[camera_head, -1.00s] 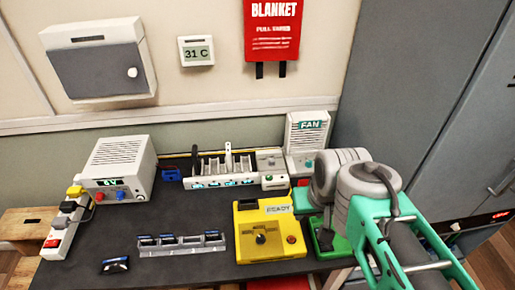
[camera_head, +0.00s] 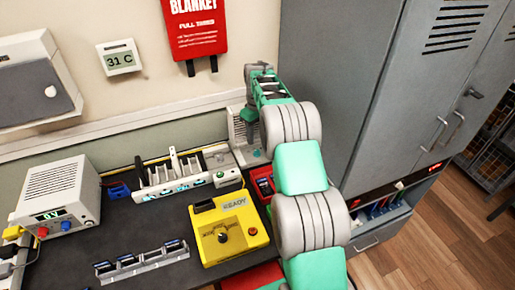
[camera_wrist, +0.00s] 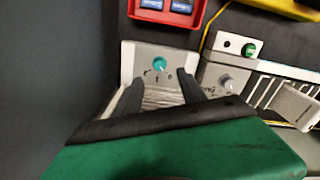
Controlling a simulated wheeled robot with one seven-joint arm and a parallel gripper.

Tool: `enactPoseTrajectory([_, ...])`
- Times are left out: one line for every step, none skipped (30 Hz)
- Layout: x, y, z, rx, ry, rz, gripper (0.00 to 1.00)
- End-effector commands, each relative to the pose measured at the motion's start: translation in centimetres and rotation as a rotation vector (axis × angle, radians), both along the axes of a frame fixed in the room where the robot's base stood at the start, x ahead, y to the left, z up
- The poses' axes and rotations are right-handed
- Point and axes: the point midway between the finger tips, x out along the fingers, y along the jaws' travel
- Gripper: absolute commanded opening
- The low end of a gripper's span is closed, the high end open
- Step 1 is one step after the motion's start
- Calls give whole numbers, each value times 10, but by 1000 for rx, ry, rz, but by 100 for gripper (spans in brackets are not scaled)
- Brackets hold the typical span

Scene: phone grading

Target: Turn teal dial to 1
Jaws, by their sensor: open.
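The teal dial (camera_wrist: 158,65) sits on the sloped front of the pale fan unit (camera_wrist: 128,62). Small dark marks lie around the dial's lower edge in the wrist view; where its pointer stands is too small to tell. My gripper (camera_wrist: 160,86) is open and empty, with its two dark fingers apart, one toward each side of the dial and just short of it. In the head view, the fan unit (camera_head: 237,131) stands at the back of the bench, partly hidden by my arm, with my gripper (camera_head: 250,117) in front of it.
A pale charging rack (camera_head: 180,176) stands directly left of the fan unit. A red tray (camera_wrist: 167,17) with dark items lies in front of it. A yellow tester (camera_head: 228,229) stands nearer. A tall grey cabinet (camera_head: 335,90) is close on the right.

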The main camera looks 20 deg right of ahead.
Motion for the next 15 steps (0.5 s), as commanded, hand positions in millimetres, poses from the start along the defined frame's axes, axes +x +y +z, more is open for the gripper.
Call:
enactPoseTrajectory([0, -1, -5, 1, 4, 1, 48])
enactPoseTrajectory([0, -1, -8, 1, 5, 2, 48])
enactPoseTrajectory([0, -1, -13, 1, 4, 1, 48])
enactPoseTrajectory([0, -1, -18, 1, 4, 0, 48])
enactPoseTrajectory([0, -1, -23, 1, 5, 0, 48])
enactPoseTrajectory([-1, -2, -31, 1, 5, -1, 48])
enactPoseTrajectory([-1, -2, -37, 1, 6, -1, 48])
enactPoseTrajectory([0, -2, -43, 1, 4, -2, 48])
enactPoseTrajectory([-1, -2, -51, 1, 5, -2, 48])
enactPoseTrajectory([-1, -2, -56, 1, 5, -2, 48])
enactPoseTrajectory([-1, -2, -61, 1, 4, -2, 48])
enactPoseTrajectory([0, -2, -66, 1, 4, -3, 48])
enactPoseTrajectory([0, -2, -70, 0, 2, -3, 48])
enactPoseTrajectory([0, -2, -73, 1, 1, -3, 48])
enactPoseTrajectory([0, -2, -75, 1, 1, -3, 48])
